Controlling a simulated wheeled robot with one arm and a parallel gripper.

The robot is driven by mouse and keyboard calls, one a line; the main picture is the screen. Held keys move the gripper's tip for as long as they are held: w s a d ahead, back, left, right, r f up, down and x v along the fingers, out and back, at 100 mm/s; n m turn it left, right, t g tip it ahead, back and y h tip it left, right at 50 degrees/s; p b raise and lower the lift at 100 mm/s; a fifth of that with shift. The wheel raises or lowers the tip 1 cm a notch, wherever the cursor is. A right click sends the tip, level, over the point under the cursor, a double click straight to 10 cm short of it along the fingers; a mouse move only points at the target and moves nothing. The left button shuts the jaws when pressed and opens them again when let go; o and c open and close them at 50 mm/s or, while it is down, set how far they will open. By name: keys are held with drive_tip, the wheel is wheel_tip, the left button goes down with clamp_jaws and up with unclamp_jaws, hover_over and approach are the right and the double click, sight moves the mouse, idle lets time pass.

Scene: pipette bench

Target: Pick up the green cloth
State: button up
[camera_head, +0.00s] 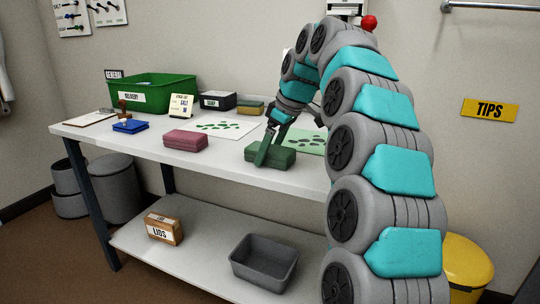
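The green cloth (284,154) is a folded, block-like bundle on the white bench top, near the front edge and right of the pink cloth. My gripper (268,146) reaches down to it from above. One finger shows in front of the cloth's left part and overlaps it in the picture. The other finger is not clearly seen. I cannot tell whether the fingers press on the cloth. The cloth appears to rest on the bench.
A pink folded cloth (185,141) and a blue item (130,126) lie to the left. A green bin (150,90), a small sign (181,106) and a dark box (218,100) stand behind. A grey tub (264,260) and a LIDS box (163,229) are on the lower shelf.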

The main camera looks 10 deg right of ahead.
drive_tip(key=c, duration=1.1)
drive_tip(key=shift+r, duration=0.1)
drive_tip(key=shift+c, duration=0.2)
drive_tip(key=shift+r, duration=1.3)
drive_tip(key=shift+s+r, duration=0.1)
drive_tip(key=shift+r, duration=0.3)
drive_tip(key=s+d+r+b, duration=0.1)
drive_tip(key=s+d+b, duration=0.1)
drive_tip(key=s, duration=1.3)
drive_tip(key=shift+s+d+r, duration=0.25)
drive_tip(key=shift+s, duration=0.05)
drive_tip(key=o, duration=0.8)
drive_tip(key=c, duration=0.8)
